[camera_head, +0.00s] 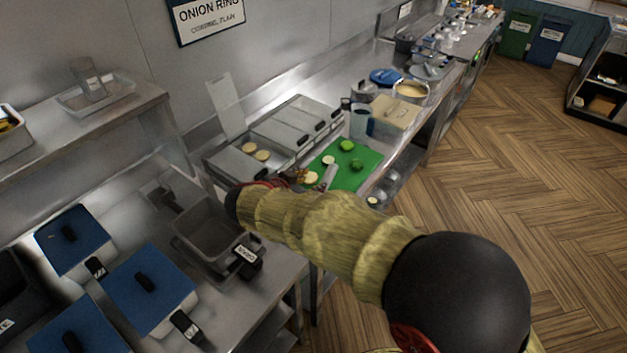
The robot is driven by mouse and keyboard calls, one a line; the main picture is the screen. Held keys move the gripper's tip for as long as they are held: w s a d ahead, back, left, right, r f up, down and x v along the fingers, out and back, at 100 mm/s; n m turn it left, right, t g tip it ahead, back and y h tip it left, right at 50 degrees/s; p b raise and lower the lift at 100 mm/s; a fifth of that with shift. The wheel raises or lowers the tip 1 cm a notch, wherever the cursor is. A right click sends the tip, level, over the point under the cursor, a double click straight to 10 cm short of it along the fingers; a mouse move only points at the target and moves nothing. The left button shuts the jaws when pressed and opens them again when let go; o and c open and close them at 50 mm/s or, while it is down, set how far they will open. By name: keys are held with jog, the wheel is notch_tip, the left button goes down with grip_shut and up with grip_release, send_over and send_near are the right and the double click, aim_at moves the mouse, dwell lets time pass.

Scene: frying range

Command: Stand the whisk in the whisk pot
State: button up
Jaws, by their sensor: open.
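I cannot make out the whisk for certain. A grey, narrow object (331,176) lies or stands at the left part of the green board (362,178), just beyond my arm; its kind is unclear. A tall pale container with a blue side (361,123) stands behind the board; I cannot tell whether it is the whisk pot. My arm reaches from the lower right across the counter, its dark far joint over the edge of the grey bin.
Green and pale round pieces lie on the board. Lidded steel pans (297,124) stand left of it. A grey bin (208,228) and blue-lidded tubs (150,285) fill the near counter. The wooden floor (500,190) at right is clear.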

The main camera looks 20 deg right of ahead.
jog(key=v, duration=0.9)
jog(key=shift+s+a+r, duration=0.15)
jog(key=shift+s+a, duration=0.1)
jog(key=s+f+n+g+y, duration=0.4)
jog(key=s+f+n, duration=0.1)
jog(key=s+n, duration=0.7)
jog(key=s+d+r+m+t+y, duration=0.1)
jog(key=s+d+r+t+y, duration=0.1)
jog(key=s+d+r+y, duration=0.2)
jog(key=s+d+r, duration=0.3)
jog(key=s+r, duration=0.2)
jog(key=s, duration=0.1)
jog(key=shift+s+r+y, duration=0.4)
